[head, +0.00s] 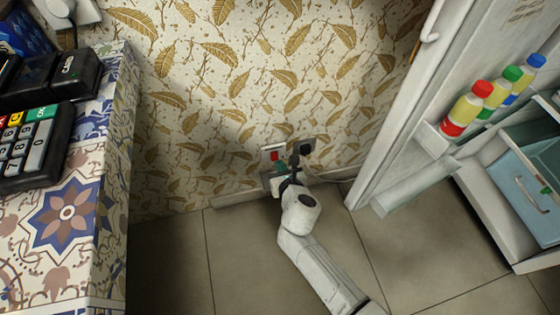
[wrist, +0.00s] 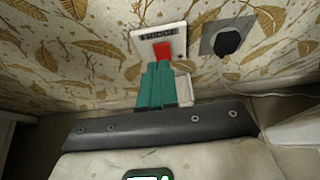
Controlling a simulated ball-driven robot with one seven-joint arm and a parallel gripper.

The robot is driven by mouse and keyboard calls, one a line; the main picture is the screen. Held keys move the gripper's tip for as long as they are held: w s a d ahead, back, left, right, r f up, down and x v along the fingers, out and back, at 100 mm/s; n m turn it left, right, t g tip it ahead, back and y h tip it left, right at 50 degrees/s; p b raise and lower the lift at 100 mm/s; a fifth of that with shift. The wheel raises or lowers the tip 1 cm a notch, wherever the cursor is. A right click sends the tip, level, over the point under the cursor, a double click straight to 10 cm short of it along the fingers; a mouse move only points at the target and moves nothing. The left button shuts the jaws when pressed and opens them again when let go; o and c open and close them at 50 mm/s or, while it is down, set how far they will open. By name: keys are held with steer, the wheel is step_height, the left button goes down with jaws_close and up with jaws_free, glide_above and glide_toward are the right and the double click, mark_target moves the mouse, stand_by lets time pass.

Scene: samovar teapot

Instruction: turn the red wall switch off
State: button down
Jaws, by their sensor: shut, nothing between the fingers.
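The red wall switch (wrist: 162,50) sits in a white plate on the patterned wall, with a dark label strip above it. In the head view the red switch (head: 274,156) is low on the wall, near the floor. My gripper (wrist: 160,68) has its teal fingers shut together and empty. The fingertips overlap the lower edge of the red switch in the wrist view; I cannot tell whether they touch it. In the head view my gripper (head: 284,170) is close to the wall, just below and right of the switch.
A black plug (wrist: 229,42) sits in a grey socket right of the switch, its cable running right along the wall. An open fridge (head: 400,110) with bottles stands at the right. A tiled counter (head: 85,200) is at the left. The floor between is clear.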

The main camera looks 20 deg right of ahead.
steer(key=d+r+p+v, duration=0.1)
steer(key=p+v, duration=0.3)
steer(key=v, duration=0.3)
steer(key=shift+a+r, duration=0.45)
steer(key=s+d+r+m+g+h, duration=0.1)
steer(key=s+d+m+g+h, duration=0.3)
steer(key=s+d+m, duration=1)
steer(key=s+a+r+m+g+y, duration=0.2)
steer(key=s+r+m+g+y, duration=0.15)
steer(key=s+m, duration=0.55)
steer(key=s+a+r+m+g+y, duration=0.2)
steer(key=s+m+g, duration=0.3)
steer(key=m, duration=0.7)
step_height(320, 180, up, 27)
steer(key=p, duration=2.8)
steer(key=shift+s+f+t, duration=0.15)
steer(key=shift+s+t, duration=0.1)
steer(key=shift+t, duration=0.2)
